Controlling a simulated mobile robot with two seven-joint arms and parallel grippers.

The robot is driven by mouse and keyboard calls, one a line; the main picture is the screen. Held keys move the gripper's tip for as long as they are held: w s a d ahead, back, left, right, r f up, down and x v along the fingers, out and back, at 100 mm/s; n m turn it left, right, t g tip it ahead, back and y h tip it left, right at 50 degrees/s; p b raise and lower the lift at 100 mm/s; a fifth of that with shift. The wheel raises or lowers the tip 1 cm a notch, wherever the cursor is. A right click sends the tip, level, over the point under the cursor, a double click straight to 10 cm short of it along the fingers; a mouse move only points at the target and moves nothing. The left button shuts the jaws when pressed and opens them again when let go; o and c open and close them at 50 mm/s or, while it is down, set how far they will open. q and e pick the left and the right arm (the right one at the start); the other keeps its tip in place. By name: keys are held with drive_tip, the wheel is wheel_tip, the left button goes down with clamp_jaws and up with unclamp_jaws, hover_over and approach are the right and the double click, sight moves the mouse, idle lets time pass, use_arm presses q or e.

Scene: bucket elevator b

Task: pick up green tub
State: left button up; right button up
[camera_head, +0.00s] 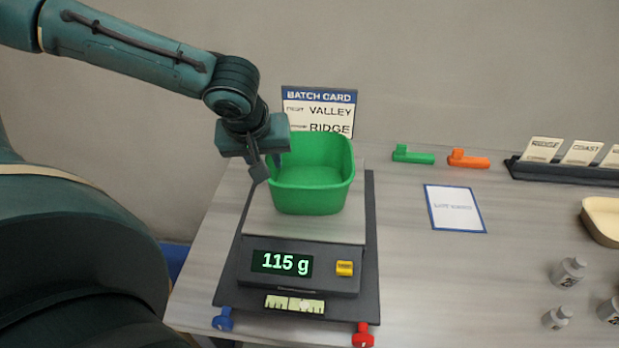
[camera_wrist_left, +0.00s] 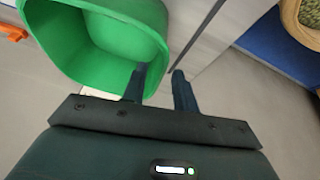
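The green tub (camera_head: 315,180) stands upright and looks empty on the plate of a scale (camera_head: 303,264) whose display reads 115 g. My left gripper (camera_head: 266,170) is at the tub's left rim, pointing down. In the left wrist view the tub (camera_wrist_left: 95,45) fills the upper left. There the gripper (camera_wrist_left: 160,84) has its fingers apart, one over the tub's inside and one outside, with the tub's edge between them. I see no clear contact of both fingers with the wall. My right gripper is not in view.
A batch card (camera_head: 319,108) stands behind the tub. Green (camera_head: 413,157) and orange (camera_head: 467,159) clips lie to the right, near a blue-edged card (camera_head: 455,208). Grey weights (camera_head: 568,271) and a beige tray (camera_head: 602,220) are far right. Blue (camera_head: 223,320) and red (camera_head: 363,335) knobs are in front.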

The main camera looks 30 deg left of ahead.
use_arm(q)
drive_tip(key=shift+x, duration=3.55)
drive_tip(key=shift+w+a, duration=0.1)
drive_tip(key=shift+c, duration=0.2)
clamp_jaws()
drive_tip(key=shift+r, duration=0.1)
